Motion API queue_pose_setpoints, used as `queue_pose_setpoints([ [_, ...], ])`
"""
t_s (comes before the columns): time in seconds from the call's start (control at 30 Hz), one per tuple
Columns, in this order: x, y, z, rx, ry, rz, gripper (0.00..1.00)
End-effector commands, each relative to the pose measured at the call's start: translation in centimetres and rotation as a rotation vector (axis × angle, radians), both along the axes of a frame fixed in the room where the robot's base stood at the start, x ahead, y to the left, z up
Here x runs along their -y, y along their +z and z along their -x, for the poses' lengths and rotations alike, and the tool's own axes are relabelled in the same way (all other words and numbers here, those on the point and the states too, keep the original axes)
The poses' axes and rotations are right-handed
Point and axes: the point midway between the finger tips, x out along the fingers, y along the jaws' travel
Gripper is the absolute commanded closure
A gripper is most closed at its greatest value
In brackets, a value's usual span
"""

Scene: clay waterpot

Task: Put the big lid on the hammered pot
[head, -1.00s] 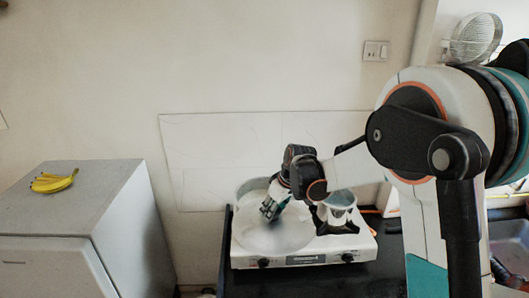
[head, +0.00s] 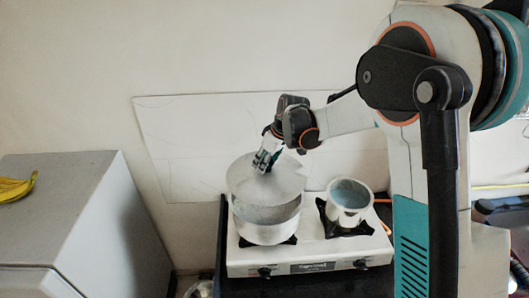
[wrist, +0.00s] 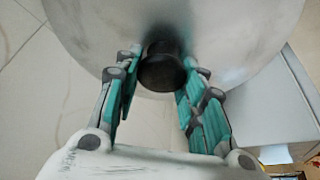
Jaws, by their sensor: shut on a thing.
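The big lid (head: 285,185) is a wide, pale grey metal disc with a dark knob. In the wrist view the lid (wrist: 235,40) fills the top, and its black knob (wrist: 162,68) sits between my fingers. My gripper (head: 265,162) is shut on the knob; its teal fingers also show in the wrist view (wrist: 160,95). The hammered pot (head: 265,232) stands on the left burner of the stove. The lid is above the pot and tilted, with the pot's opening partly showing below it. I cannot tell whether lid and rim touch.
A smaller pot (head: 349,203) stands on the right burner of the white stove (head: 310,262). A grey fridge (head: 85,220) with bananas (head: 15,188) on top is at the left. A pale panel (head: 185,150) leans on the wall behind.

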Motion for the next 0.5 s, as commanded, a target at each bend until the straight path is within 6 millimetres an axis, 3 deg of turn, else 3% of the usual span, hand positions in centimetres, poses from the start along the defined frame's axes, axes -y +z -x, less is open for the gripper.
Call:
queue_pose_setpoints([
  [0.27,0.0,-0.7,0.0,0.000,0.000,0.000,1.00],
  [0.5,0.0,-2.7,0.0,0.000,0.000,0.000,1.00],
])
